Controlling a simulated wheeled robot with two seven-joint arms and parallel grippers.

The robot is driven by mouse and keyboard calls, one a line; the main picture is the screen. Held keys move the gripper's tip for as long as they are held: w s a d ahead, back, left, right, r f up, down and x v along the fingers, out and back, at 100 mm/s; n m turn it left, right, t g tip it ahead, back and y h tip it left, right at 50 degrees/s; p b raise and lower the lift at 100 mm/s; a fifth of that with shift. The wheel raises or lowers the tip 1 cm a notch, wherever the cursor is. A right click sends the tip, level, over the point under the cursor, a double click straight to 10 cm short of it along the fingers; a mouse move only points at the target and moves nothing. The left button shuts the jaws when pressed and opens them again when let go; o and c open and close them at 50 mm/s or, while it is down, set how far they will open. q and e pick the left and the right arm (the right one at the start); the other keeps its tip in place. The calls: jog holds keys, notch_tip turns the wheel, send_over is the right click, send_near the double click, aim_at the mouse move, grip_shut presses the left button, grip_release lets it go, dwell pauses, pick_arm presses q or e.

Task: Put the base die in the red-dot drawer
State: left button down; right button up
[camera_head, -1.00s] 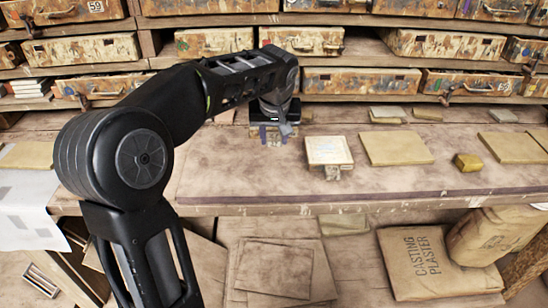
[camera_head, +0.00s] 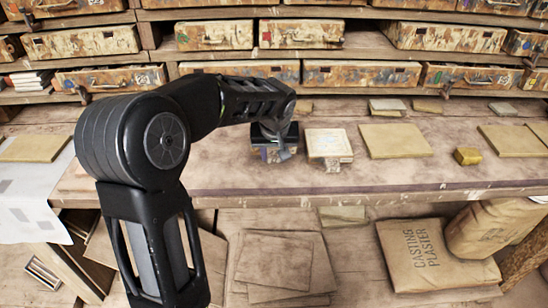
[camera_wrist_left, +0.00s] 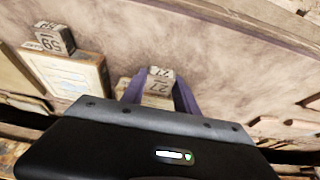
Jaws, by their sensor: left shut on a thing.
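My left gripper (camera_head: 275,152) is over the bench, pointing down. In the left wrist view its purple fingers (camera_wrist_left: 160,98) are closed around a small worn block marked 27 (camera_wrist_left: 158,84). In the head view the gripper hides most of this block. Another block, marked 59 (camera_wrist_left: 52,40), shows in the left wrist view beside a pale flat piece (camera_wrist_left: 68,75). In the head view this pale piece (camera_head: 328,142) is just right of the gripper. Worn drawers (camera_head: 362,74) fill the shelves behind; I cannot make out for sure which one has a red dot. My right gripper is not in view.
White paper (camera_head: 28,205) hangs at the left. Plaster bags (camera_head: 435,255) stand below. The bench front is mostly clear.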

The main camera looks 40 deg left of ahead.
pick_arm(q)
jog(key=shift+f, duration=0.85)
jog(key=shift+f, duration=0.15)
jog(key=c, duration=0.9)
grip_release()
jog(key=shift+r, duration=0.2)
jog(key=v, duration=1.2)
jog(key=shift+f, duration=0.15)
